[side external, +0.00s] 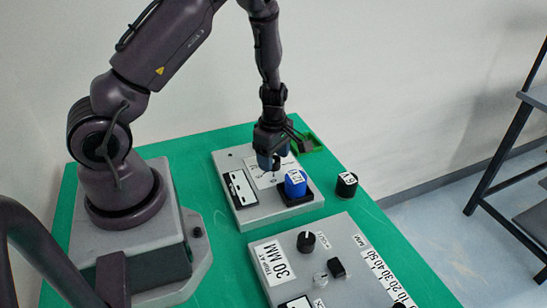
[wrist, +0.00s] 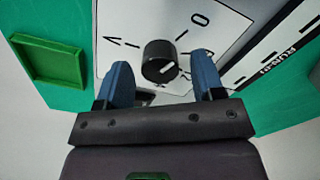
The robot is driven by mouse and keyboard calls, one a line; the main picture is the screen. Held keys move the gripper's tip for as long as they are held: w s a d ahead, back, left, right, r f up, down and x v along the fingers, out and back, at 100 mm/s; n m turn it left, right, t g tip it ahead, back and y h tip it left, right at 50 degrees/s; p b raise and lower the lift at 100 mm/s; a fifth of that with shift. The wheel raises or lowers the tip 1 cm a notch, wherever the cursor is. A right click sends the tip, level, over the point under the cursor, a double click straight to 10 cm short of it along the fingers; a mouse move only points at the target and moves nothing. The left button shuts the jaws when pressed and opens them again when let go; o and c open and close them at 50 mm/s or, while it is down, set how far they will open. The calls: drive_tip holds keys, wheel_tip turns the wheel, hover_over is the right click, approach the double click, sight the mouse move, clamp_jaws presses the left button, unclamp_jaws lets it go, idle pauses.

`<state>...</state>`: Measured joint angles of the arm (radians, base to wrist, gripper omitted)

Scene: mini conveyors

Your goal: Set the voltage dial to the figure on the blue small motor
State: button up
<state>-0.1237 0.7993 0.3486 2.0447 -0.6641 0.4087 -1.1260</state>
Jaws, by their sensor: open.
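The voltage dial is a black round knob (wrist: 158,62) on a white plate with printed marks around it. The knob's white line points to the lower right in the wrist view. My gripper (wrist: 161,72) is open, its two blue fingers on either side of the knob, with gaps visible. In the side view my gripper (side external: 270,160) hangs low over the plate and mostly hides the dial. The blue small motor (side external: 295,187) stands in a black holder on the same grey box, just right of my gripper. Its white label is too small and tilted to read surely.
A black cylinder with a white label (side external: 346,187) stands right of the box. A green tray (wrist: 48,62) lies beside the dial's box. Green table shows between them.

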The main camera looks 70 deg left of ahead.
drive_tip(key=shift+f, duration=0.35)
drive_tip(key=c, duration=0.9)
